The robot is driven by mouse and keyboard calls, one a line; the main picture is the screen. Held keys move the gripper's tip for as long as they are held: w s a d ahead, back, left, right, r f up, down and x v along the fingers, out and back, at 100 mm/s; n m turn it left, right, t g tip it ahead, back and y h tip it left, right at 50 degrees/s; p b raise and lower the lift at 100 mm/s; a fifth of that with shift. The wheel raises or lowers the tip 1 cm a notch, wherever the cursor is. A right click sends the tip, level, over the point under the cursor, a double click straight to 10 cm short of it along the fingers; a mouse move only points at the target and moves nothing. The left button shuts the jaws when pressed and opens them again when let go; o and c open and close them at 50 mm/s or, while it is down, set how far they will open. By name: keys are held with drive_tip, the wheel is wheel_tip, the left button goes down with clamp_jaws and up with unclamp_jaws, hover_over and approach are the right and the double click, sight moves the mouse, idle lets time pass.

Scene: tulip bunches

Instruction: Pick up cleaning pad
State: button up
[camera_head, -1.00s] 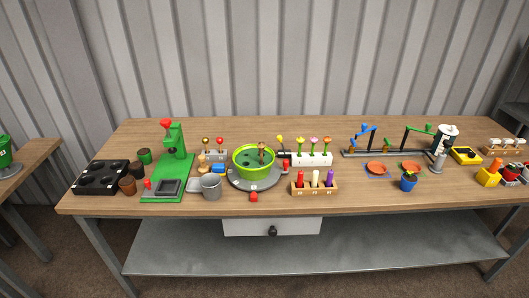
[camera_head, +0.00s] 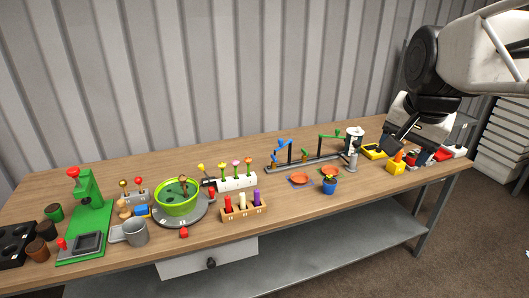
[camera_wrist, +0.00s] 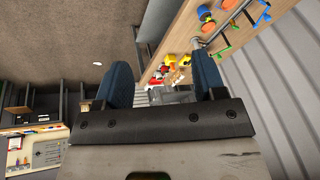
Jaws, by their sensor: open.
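No thing in view can be surely told as the cleaning pad; a small blue block (camera_head: 141,211) lies by the wooden stamp on the left of the bench. My gripper (camera_wrist: 163,72) is open and empty in the wrist view, its two blue-grey fingers wide apart. In the head view my gripper (camera_head: 397,143) hangs at the right end of the bench, above or near a yellow block with an orange top (camera_head: 396,164) and a yellow tray (camera_head: 373,152). The arm hides part of the red and white items (camera_head: 441,155) there.
The wooden bench (camera_head: 300,214) bears a green press (camera_head: 88,222), a green bowl (camera_head: 178,199) on a grey turntable, a white tulip holder (camera_head: 237,182), a wooden rack (camera_head: 243,209), and a blue pot (camera_head: 329,186). Bare wood shows along the front right. A corrugated wall stands behind.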

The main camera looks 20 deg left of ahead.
drive_tip(key=w+a+f+m+g, duration=0.1)
drive_tip(key=w+a, duration=0.4)
drive_tip(key=a, duration=0.4)
drive_tip(key=w+a+f+m, duration=0.1)
drive_tip(key=w+a+f, duration=0.1)
drive_tip(key=w+a, duration=0.5)
drive_tip(key=w+a+f+m+g, duration=0.1)
drive_tip(key=a+f, duration=0.2)
drive_tip(key=a, duration=0.8)
drive_tip(key=a+f, duration=0.4)
drive_tip(key=a, duration=0.7)
drive_tip(key=m+g+h, duration=0.1)
drive_tip(key=m+g, duration=0.1)
drive_tip(key=m, duration=0.1)
hover_over(140, 206)
drive_tip(key=f, duration=1.7)
drive_tip(key=d+f, duration=0.1)
drive_tip(key=f, duration=0.7)
drive_tip(key=shift+w+f, duration=0.25)
drive_tip(key=shift+f, duration=0.15)
drive_tip(key=shift+s+a+f, duration=0.3)
drive_tip(key=shift+a+f, duration=0.05)
drive_tip(key=shift+f, duration=1.25)
drive_tip(key=shift+f, duration=0.1)
